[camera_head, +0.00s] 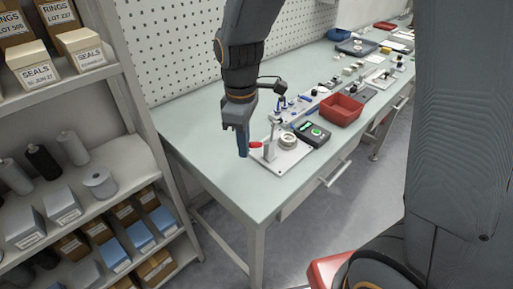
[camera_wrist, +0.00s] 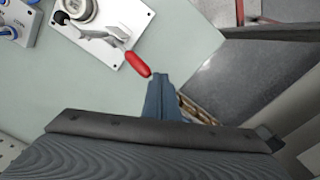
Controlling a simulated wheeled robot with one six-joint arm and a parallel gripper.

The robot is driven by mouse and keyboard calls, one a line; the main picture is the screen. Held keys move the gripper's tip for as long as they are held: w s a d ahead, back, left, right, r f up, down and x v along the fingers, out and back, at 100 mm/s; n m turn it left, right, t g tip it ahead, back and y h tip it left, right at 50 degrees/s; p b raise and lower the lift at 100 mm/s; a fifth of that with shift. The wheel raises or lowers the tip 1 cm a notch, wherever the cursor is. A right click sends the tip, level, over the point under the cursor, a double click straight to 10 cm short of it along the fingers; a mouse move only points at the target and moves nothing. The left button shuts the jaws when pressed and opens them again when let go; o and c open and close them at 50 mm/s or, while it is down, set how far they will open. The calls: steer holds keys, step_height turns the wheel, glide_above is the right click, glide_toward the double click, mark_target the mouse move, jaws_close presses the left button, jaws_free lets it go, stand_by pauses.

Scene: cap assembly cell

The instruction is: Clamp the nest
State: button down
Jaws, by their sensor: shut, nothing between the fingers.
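The nest (camera_head: 289,141) is a pale round ring on a white base plate (camera_head: 285,164) on the bench. In the wrist view, the nest (camera_wrist: 76,9) shows at the upper left, partly cut off by the frame edge. A toggle clamp with a red handle (camera_head: 255,145) stands on the same plate; the red handle (camera_wrist: 137,64) also shows in the wrist view, lying low and pointing toward my fingers. My gripper (camera_head: 243,152) is shut and empty, pointing down just left of the handle's tip. In the wrist view, my fingertips (camera_wrist: 161,78) are close beside that tip; I cannot tell whether they touch.
A black device with a green display (camera_head: 313,133) and a red bin (camera_head: 341,109) stand right of the plate. A row of blue-knobbed fixtures (camera_head: 290,103) lies behind. Shelves with boxes and spools stand at left. The bench's near left surface is clear.

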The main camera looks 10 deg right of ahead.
steer(key=shift+f+b, duration=0.3)
steer(key=shift+f, duration=0.65)
